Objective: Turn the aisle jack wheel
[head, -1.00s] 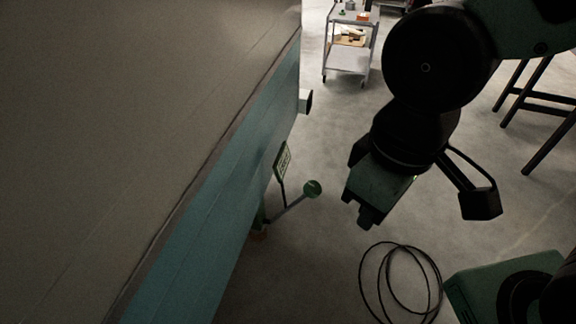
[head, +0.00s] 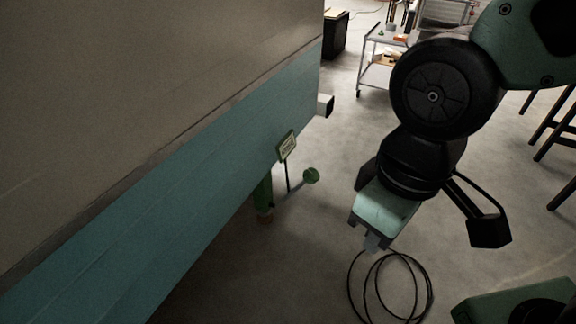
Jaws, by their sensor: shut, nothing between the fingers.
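A green jack post (head: 263,192) stands under the lower edge of the teal camper wall, its reddish foot at the floor. A thin arm runs out from it to a round green end (head: 311,176), which may be the jack's wheel or crank knob. A small sign (head: 287,146) on a thin stem stands beside it; its text is unreadable. My gripper (head: 372,242) points down to the right of the jack, shut and empty, clearly apart from the round green end.
The camper wall (head: 200,170) fills the left, with a stub (head: 326,105) sticking out at its far end. A coiled black cable (head: 390,290) lies on the floor below my gripper. A cart (head: 376,75) stands at the back. Floor between jack and gripper is clear.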

